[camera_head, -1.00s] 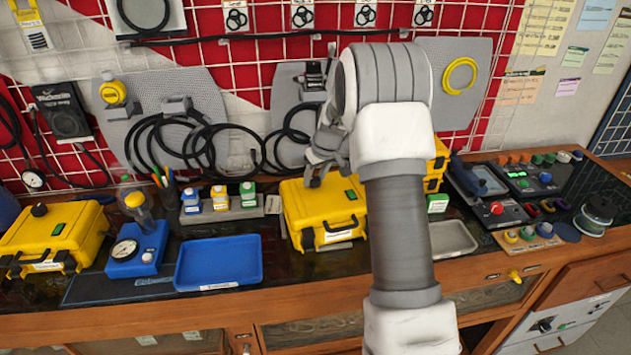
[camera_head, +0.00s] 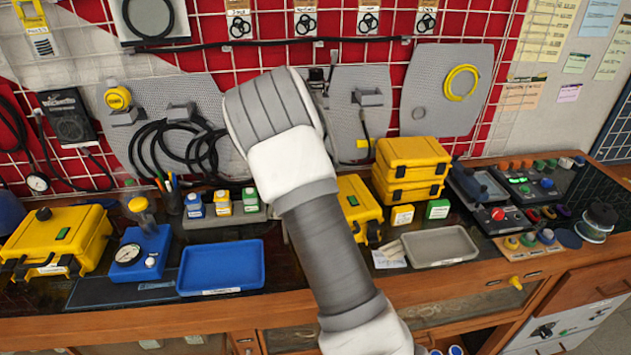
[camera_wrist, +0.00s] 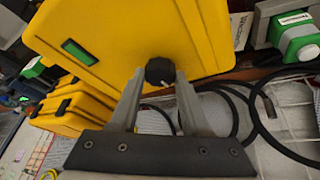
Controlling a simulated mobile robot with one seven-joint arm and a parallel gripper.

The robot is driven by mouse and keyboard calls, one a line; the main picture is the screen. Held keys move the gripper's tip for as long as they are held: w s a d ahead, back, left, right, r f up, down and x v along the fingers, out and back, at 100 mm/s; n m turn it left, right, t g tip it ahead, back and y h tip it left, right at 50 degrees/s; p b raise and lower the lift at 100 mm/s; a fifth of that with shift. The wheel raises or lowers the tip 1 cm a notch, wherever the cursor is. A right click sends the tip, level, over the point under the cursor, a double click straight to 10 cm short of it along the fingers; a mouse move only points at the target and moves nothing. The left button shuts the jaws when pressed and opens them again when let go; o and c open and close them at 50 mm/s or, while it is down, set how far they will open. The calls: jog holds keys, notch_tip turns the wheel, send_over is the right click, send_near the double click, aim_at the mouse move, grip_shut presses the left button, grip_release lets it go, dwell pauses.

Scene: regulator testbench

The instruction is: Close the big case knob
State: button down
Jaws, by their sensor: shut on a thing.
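The big yellow case (camera_head: 358,210) stands mid-bench, partly hidden behind my arm in the head view. Its lid (camera_wrist: 125,35) with a green label fills the upper part of the wrist view. A round black knob (camera_wrist: 160,71) sits at the lid's edge. My gripper (camera_wrist: 161,82) is shut on this knob, with one finger on each side. In the head view my arm hides both the gripper and the knob.
Two stacked yellow cases (camera_head: 412,170) stand right of the big case. A blue tray (camera_head: 220,267) lies to the left and a grey tray (camera_head: 440,246) to the right. Another yellow case with a black knob (camera_head: 43,214) stands far left. Cables hang on the wall behind.

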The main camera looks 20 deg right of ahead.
jog(key=shift+a+m+g, duration=0.1)
jog(key=shift+m+g, duration=0.2)
jog(key=shift+m, duration=0.6)
jog(key=shift+c, duration=1.8)
grip_release()
jog(key=v, duration=1.7)
jog(key=shift+a, duration=0.4)
